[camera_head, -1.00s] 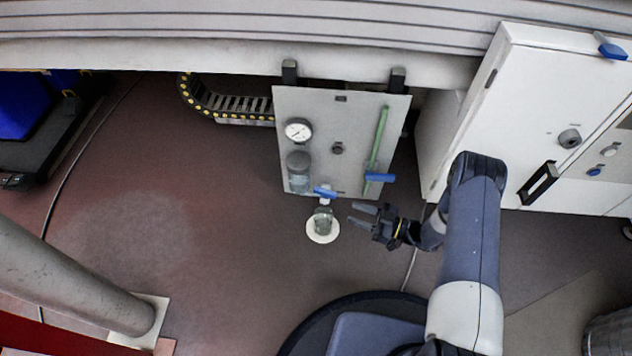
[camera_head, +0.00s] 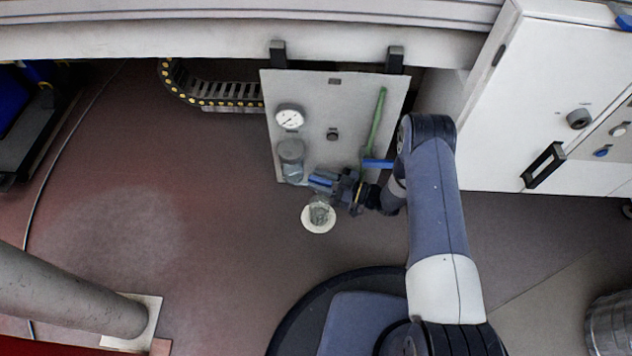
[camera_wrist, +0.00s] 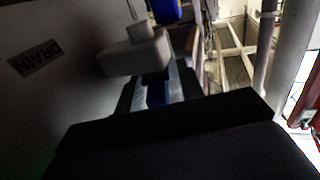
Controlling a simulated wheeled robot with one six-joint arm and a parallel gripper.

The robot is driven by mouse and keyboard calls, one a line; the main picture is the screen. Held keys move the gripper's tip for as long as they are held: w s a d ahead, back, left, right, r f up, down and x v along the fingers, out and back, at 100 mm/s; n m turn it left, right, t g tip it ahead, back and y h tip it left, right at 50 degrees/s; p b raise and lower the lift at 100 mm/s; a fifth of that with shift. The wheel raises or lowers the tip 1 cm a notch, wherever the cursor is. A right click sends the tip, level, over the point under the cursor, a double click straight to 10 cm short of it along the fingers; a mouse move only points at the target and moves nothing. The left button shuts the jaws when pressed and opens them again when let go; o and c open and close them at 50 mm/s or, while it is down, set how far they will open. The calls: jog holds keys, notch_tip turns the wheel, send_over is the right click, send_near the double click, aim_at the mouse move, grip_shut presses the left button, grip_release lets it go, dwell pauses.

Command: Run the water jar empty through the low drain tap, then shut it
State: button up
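The grey panel (camera_head: 310,110) hangs from two dark brackets. The water jar (camera_head: 291,160), a clear bowl with a grey top, is at its lower left. The blue drain tap handle (camera_head: 322,180) is at the panel's lower edge. My gripper (camera_head: 322,184) is at this handle. In the wrist view, the blue handle (camera_wrist: 156,95) lies between my two fingers, below a pale grey block (camera_wrist: 135,53). Whether the fingers press on it, I cannot tell. A DRAIN label (camera_wrist: 35,58) shows beside it. The jar's water level is not clear.
A glass cup (camera_head: 319,212) stands on a white disc (camera_head: 319,227) on the floor, just below my gripper. A second blue handle (camera_head: 377,163) under a green tube (camera_head: 374,120) is close to my wrist. A gauge (camera_head: 289,118) is above the jar. A white cabinet stands right.

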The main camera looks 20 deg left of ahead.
jog(key=shift+a, duration=0.5)
grip_shut()
